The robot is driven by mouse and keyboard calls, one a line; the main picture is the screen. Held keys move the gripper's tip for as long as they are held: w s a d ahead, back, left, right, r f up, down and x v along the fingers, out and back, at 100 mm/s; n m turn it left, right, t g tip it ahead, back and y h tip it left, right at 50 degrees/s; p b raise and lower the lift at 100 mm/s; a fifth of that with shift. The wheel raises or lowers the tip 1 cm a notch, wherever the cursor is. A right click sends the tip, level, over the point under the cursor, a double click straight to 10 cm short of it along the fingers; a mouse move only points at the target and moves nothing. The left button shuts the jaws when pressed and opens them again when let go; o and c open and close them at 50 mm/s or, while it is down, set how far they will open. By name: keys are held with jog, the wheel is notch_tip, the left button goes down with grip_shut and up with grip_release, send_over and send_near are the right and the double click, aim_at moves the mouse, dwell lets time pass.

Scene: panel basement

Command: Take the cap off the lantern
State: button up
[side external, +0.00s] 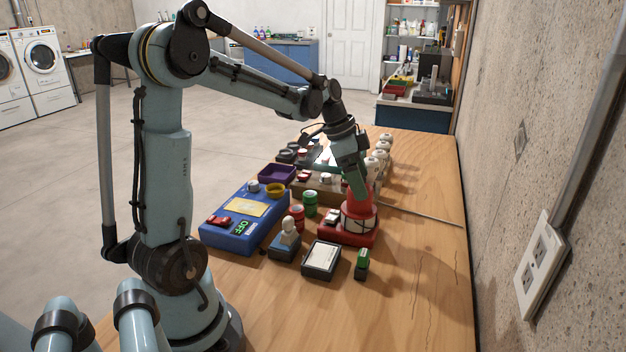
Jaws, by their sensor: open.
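A red lantern (357,222) with a pale banded middle stands on a red base block on the wooden table. Its red upper part, which looks like the cap, tapers upward beneath my gripper (356,187). My gripper points down at the lantern's top, and its fingers overlap the upper red part in this view. The jaws are open. The fingertips are too small and partly hidden, so I cannot tell whether they touch the cap.
Left of the lantern are red and green cylinders (310,203), a blue panel box (243,222) and a small pale figure on a block (289,232). A black-framed box (321,259) and a green-topped piece (362,263) stand in front. White round items (381,147) stand behind. The table's right side is mostly clear.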

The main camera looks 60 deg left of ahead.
jog(key=x, duration=0.5)
jog(key=shift+c, duration=0.2)
jog(key=c, duration=1)
